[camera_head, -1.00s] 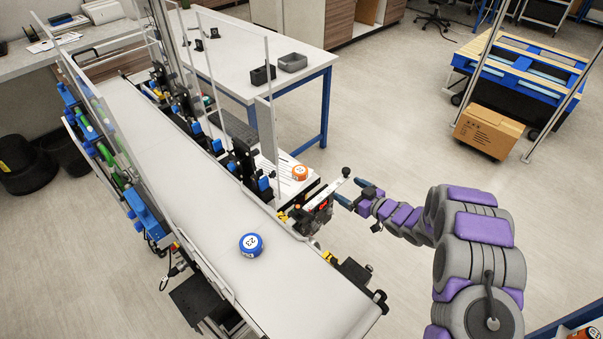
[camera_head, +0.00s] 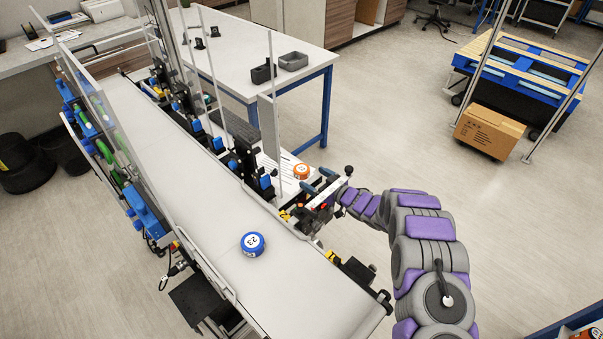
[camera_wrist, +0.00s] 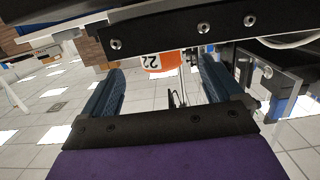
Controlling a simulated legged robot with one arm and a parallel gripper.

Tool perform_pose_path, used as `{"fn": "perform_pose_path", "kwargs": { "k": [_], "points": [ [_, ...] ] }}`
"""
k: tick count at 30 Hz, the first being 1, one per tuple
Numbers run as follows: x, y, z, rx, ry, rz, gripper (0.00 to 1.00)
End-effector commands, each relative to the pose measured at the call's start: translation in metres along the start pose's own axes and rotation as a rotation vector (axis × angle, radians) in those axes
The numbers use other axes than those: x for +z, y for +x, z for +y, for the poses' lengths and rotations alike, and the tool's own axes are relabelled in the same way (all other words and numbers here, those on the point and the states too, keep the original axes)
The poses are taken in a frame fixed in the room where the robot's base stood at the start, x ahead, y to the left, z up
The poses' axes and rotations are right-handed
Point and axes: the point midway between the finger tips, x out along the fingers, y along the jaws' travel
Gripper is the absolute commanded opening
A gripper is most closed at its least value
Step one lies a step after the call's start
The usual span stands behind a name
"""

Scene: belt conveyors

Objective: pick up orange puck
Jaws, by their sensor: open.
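The orange puck (camera_head: 301,171) with a white numbered label sits at the near end of a side shelf beside the conveyor in the head view. In the wrist view the orange puck (camera_wrist: 158,64) shows ahead between my fingers, its upper part hidden by a black bolted bar. My gripper (camera_head: 317,181) is open and empty, just right of the puck and apart from it. Its blue fingers stand on either side of the puck in the wrist view (camera_wrist: 160,75).
A blue puck (camera_head: 253,244) lies on the white conveyor belt (camera_head: 185,165). A dark rail with fittings (camera_head: 322,202) lies close under my gripper, and clear upright panels stand near the puck. Another orange puck (camera_head: 586,334) is partly visible at lower right.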

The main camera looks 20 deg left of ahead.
Motion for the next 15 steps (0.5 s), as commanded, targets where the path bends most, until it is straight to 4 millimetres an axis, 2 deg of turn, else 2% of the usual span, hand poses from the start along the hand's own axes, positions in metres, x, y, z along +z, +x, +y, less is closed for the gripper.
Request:
{"fn": "perform_pose_path", "kwargs": {
  "k": [5, 10, 15],
  "points": [
    [0.001, 0.011, -0.001, -0.001, 0.0, 0.0, 0.94],
    [-0.001, 0.036, -0.002, -0.001, -0.003, 0.001, 0.94],
    [-0.002, 0.052, -0.001, -0.001, -0.002, 0.002, 0.94]
  ]
}}
